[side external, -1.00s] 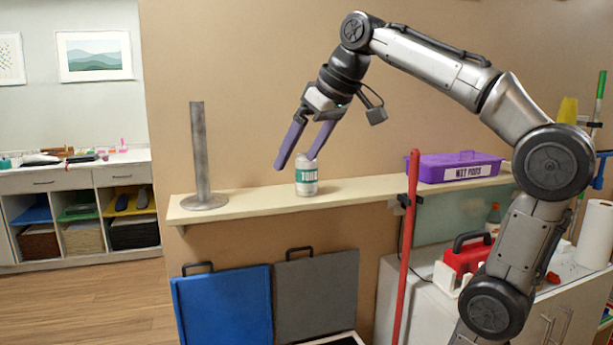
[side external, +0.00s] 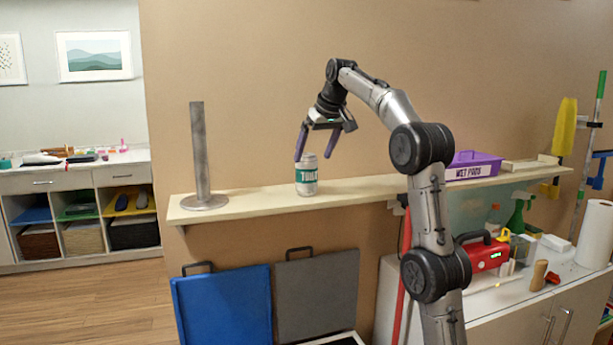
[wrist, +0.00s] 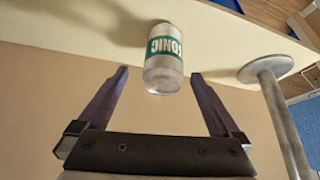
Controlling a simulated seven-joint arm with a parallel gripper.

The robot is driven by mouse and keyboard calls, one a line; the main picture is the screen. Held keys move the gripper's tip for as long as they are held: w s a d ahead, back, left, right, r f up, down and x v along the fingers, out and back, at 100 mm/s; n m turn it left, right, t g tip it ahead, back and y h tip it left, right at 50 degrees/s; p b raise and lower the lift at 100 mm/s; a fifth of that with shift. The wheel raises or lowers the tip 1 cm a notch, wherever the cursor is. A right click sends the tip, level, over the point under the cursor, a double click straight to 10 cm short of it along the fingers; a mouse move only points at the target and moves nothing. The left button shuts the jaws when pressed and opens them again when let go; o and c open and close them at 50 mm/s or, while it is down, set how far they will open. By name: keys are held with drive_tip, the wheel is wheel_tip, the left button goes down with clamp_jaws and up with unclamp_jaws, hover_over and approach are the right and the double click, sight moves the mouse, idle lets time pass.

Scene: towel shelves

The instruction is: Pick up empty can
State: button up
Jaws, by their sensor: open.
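The can (side external: 306,176) is silver with a green band reading "TONIC". It stands upright on the wall shelf (side external: 250,203). My gripper (side external: 314,159) is open and empty, pointing down, with its purple fingertips at about the height of the can's top in the side view. I see no contact between fingers and can.
A metal post on a round base (side external: 204,201) stands on the shelf left of the can. A purple bin labelled "WET PADS" (side external: 474,165) sits on the shelf to the right. The shelf between the can and my arm is clear. Blue and grey panels (side external: 222,305) stand below.

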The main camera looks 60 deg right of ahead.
sight(313, 156)
drive_tip(key=x, duration=0.3)
drive_tip(key=shift+w+x, duration=0.2)
drive_tip(key=shift+x, duration=1.15)
drive_tip(key=shift+w+x, duration=0.2)
drive_tip(key=shift+x, duration=1.15)
drive_tip(key=shift+a+r, duration=0.1)
drive_tip(key=shift+r, duration=0.1)
drive_tip(key=c, duration=1.2)
drive_tip(key=shift+c, duration=0.2)
drive_tip(key=shift+r, duration=0.1)
